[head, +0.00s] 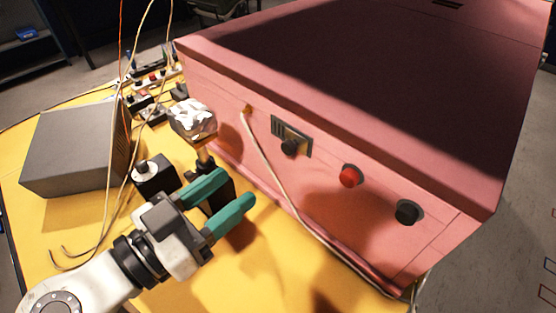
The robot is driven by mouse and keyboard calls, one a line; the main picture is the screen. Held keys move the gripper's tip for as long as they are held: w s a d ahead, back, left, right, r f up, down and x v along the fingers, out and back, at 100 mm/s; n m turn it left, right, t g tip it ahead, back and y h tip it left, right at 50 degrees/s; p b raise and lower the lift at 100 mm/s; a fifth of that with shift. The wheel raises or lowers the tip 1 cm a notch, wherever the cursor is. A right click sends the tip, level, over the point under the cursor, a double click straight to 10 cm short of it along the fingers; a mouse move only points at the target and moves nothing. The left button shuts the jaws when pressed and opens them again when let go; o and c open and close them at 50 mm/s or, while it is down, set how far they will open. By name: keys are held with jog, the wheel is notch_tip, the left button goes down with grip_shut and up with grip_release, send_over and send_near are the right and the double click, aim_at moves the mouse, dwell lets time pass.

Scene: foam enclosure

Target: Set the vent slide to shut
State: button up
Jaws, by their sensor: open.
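The vent slide (303,143) is a small dark metal plate with slots on the front wall of the pink foam enclosure (330,215). A round black knob (289,147) stands out at the plate's lower middle. Some dark slots show at the plate's left; I cannot tell whether the vent is open or shut. My gripper (236,187) has two teal fingers spread apart with nothing between them. It is over the yellow table, in front of the enclosure, lower left of the vent slide and apart from it.
A red knob (350,176) and another black knob (408,212) are on the wall to the right. A pale cable (270,170) hangs along it. A foil-wrapped piece (192,119) on a post stands behind my gripper. A grey box (75,150) and loose wires are left.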

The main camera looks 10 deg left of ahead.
aim_at(286, 149)
jog(key=p+x, duration=0.3)
jog(key=x, duration=0.7)
jog(key=shift+w+d, duration=0.25)
grip_shut()
dwell(0.4)
